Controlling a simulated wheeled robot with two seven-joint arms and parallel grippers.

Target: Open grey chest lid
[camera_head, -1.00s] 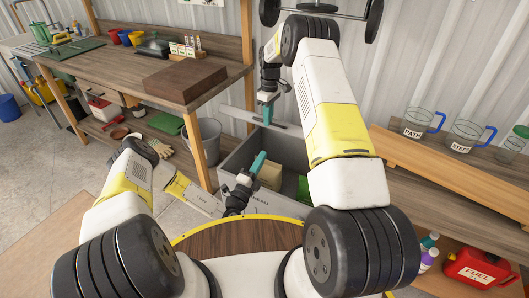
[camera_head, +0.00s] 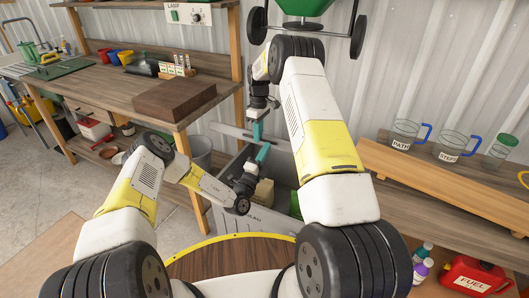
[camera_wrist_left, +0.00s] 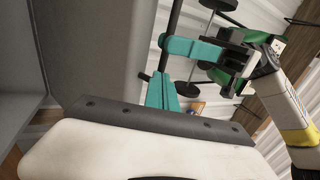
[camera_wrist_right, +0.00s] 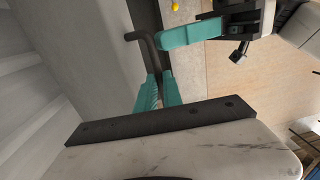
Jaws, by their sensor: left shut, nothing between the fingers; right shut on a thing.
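The grey chest (camera_head: 228,186) stands in front of me, its inside partly visible. Its lid (camera_head: 227,130) is raised and shows nearly edge-on at the back of the chest. My right gripper (camera_head: 257,132) is at the lid's edge, shut on the dark lid handle (camera_wrist_right: 146,50); its fingers (camera_wrist_right: 158,94) show in the right wrist view. My left gripper (camera_head: 262,154) is shut and empty over the chest opening, just nearer to me than the right one. Its closed fingers (camera_wrist_left: 162,92) show in the left wrist view. My right arm hides the chest's right part.
A beige box (camera_head: 264,193) and a green thing (camera_head: 295,205) are in the chest. A workbench (camera_head: 118,88) with a brown block (camera_head: 174,99) stands at left. A spreader (camera_head: 305,25) hangs behind.

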